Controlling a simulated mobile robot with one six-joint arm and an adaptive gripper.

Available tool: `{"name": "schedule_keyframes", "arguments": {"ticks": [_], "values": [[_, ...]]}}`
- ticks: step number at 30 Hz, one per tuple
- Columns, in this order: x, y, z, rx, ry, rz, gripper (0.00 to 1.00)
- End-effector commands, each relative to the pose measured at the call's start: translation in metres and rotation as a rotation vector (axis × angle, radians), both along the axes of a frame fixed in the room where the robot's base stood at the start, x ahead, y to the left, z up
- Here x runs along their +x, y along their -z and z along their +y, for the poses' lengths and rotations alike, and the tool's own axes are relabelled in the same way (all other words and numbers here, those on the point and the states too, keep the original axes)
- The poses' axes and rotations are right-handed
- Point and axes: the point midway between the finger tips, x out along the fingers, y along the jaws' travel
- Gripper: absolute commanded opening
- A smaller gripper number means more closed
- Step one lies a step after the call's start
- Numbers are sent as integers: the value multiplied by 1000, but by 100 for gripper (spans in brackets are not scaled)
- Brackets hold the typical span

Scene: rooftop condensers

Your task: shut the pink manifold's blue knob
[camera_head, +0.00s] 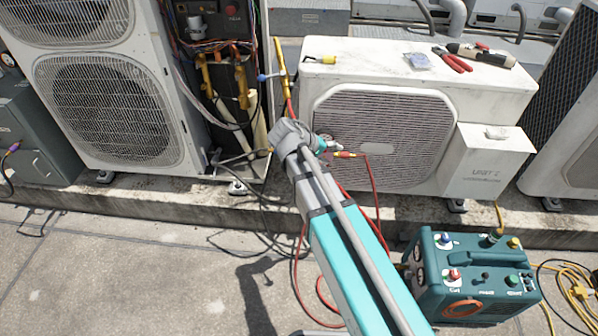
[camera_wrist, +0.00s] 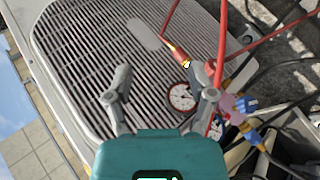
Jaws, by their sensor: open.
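The pink manifold (camera_wrist: 228,106) shows in the wrist view at the right, just beyond my right finger, which partly covers it. Its blue knob (camera_wrist: 246,104) points to the right, outside the space between my fingers. A round gauge with a white face (camera_wrist: 183,97) lies between the fingers in the picture, near the right one. My gripper (camera_wrist: 158,72) is open and empty, in front of the condenser grille. In the head view my gripper (camera_head: 333,146) is at the condenser's left front edge, and my arm hides most of the manifold.
The white condenser (camera_head: 480,155) carries red-handled pliers (camera_head: 452,59) and other tools on top. A tall unit with open wiring (camera_head: 225,80) stands left. Red hoses (camera_head: 376,200) hang near my arm. A teal machine (camera_head: 470,280) sits on the floor right.

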Motion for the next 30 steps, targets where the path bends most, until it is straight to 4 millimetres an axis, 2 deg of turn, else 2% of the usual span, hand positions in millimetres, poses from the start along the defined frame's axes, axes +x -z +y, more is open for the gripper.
{"name": "schedule_keyframes", "arguments": {"ticks": [1,3,18,30], "values": [[5,18,9,-21,-14,-12,71],[9,27,18,-51,-30,-30,71],[29,88,94,-252,-147,-169,71],[34,130,163,-397,-238,-294,71]]}}
